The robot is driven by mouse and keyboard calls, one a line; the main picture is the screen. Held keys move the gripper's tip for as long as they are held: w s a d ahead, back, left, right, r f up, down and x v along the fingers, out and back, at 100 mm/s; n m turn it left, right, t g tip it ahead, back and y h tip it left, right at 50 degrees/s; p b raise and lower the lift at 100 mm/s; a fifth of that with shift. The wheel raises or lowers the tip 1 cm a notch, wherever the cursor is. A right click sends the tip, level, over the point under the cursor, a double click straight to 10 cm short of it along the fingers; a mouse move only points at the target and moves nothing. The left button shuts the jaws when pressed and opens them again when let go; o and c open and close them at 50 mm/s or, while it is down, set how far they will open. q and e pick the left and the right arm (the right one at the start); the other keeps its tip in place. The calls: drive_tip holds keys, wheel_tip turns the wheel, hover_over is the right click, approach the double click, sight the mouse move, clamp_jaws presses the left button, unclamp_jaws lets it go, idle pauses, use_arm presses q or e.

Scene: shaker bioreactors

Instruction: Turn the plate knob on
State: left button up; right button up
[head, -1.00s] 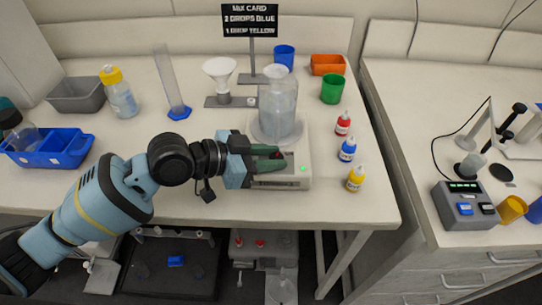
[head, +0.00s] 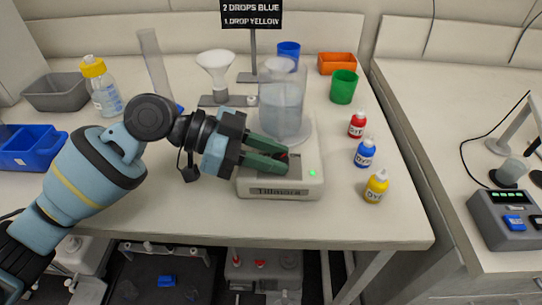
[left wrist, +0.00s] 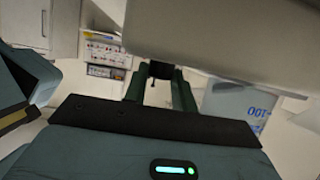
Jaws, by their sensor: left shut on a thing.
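The white hot plate (head: 262,190), marked "Tillmark", stands near the front of the table. A clear beaker (head: 283,105) sits on top of it. A small green lamp (head: 312,173) is lit on its front right. The knob (head: 284,157) shows as a small dark and red part at the fingertips, mostly hidden by them. My left gripper (head: 279,157) reaches in from the left, low over the plate's front, its green fingers closed on the knob. In the left wrist view the fingers (left wrist: 157,88) have a dark piece between their tips. My right gripper is not in view.
Red (head: 357,125), blue (head: 366,153) and yellow (head: 376,187) dye bottles stand right of the plate. A funnel on a stand (head: 216,70) and a tall cylinder (head: 152,65) are behind my arm.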

use_arm(q)
drive_tip(key=o, duration=1)
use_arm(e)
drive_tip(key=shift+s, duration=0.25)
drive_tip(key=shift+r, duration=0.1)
